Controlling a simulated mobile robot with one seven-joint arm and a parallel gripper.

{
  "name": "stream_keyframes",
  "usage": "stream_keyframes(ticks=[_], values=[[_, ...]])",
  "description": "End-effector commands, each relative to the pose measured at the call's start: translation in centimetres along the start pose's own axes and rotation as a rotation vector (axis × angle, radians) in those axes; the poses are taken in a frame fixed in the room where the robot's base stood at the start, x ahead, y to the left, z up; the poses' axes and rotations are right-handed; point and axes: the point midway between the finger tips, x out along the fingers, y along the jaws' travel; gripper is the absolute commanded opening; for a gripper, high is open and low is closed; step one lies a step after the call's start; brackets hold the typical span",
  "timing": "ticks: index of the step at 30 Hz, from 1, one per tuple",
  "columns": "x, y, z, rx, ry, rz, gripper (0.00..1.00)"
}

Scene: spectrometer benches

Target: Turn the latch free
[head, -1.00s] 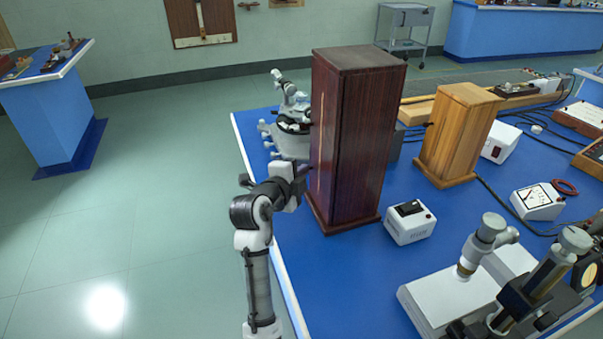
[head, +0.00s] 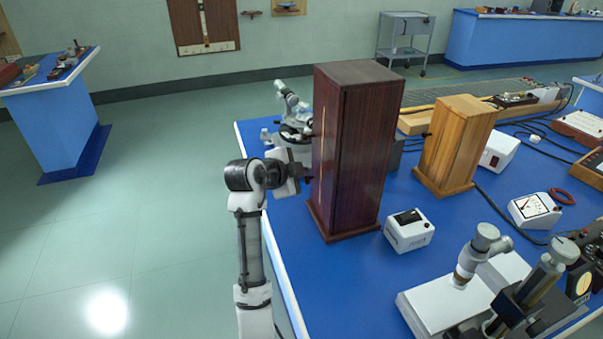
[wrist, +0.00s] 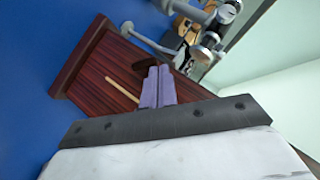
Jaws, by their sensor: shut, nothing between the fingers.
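A tall dark-red wooden case (head: 355,150) stands upright near the left edge of the blue bench. In the wrist view its face (wrist: 95,70) carries a pale narrow strip (wrist: 122,90). A small dark part (wrist: 142,68) shows on that face right beside my fingertips; it may be the latch, but its shape and turn are mostly hidden. My gripper (wrist: 158,82) is shut, with its two purple-grey fingers together and nothing between them, pointing at the case face. In the head view my gripper (head: 303,178) is at the case's left side; contact cannot be told.
A grey instrument (head: 293,118) stands close behind the case. A white box (head: 409,232) and a lighter wooden case (head: 455,145) are to its right. A microscope-like stand (head: 470,270) is at front right. The floor left of the bench is clear.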

Motion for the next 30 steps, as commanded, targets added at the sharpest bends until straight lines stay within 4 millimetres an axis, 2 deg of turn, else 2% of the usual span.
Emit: stream_keyframes(ticks=[12,30], values=[[0.7,-0.8,0.7,-0.030,0.001,0.029,0.00],[-0.2,-2.0,-0.2,-0.028,0.001,0.028,0.00]])
